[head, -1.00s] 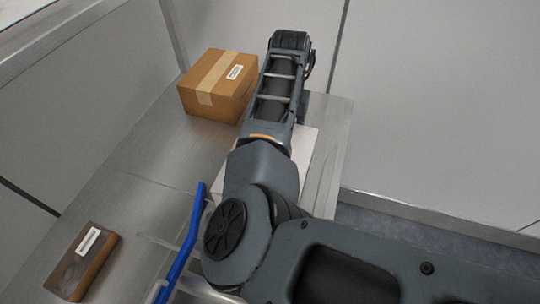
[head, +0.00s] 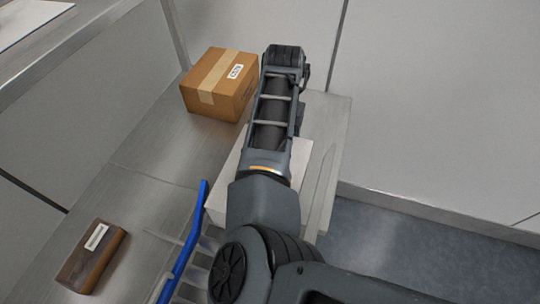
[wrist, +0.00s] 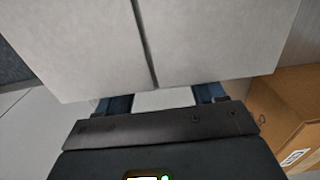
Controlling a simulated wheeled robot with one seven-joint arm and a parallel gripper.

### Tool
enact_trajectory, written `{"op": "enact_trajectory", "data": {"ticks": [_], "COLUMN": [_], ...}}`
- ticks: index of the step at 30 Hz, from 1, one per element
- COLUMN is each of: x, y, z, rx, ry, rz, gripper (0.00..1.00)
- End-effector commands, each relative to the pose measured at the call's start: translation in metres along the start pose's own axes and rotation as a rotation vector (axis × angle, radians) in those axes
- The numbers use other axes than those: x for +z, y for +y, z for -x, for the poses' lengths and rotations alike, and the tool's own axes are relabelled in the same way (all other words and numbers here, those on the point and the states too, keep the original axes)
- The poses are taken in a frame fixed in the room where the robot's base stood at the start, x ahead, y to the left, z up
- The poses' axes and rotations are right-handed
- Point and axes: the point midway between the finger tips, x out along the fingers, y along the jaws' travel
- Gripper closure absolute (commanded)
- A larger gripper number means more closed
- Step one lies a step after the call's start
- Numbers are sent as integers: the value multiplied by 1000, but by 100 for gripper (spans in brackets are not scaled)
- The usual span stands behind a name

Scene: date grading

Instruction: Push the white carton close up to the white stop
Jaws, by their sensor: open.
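A white carton (head: 235,170) lies on the metal bench, largely hidden under my arm in the head view; its pale edges show on both sides of the arm. A pale narrow strip (head: 320,190) stands along its right side; I cannot tell whether this is the white stop. In the wrist view a large white surface (wrist: 215,40), split by a dark line, fills the upper part just beyond my gripper (wrist: 163,99). The two fingers are apart with nothing between them. I cannot tell whether they touch the white surface. In the head view the fingers are hidden.
A taped brown cardboard box (head: 219,83) stands at the back, close left of my arm; it also shows at right in the wrist view (wrist: 290,105). A brown labelled block (head: 91,256) lies front left. A blue rail (head: 185,243) rises near my arm. The bench's left middle is clear.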

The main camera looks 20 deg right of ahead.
Motion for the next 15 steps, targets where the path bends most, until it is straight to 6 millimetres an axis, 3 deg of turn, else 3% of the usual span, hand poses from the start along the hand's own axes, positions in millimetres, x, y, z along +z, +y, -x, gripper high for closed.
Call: {"op": "enact_trajectory", "data": {"ticks": [6, 15], "x": [15, 19], "y": [0, 0], "z": [-1, -1], "rx": [1, 0], "ry": [-1, 0], "rz": [2, 1], "gripper": [32, 32]}}
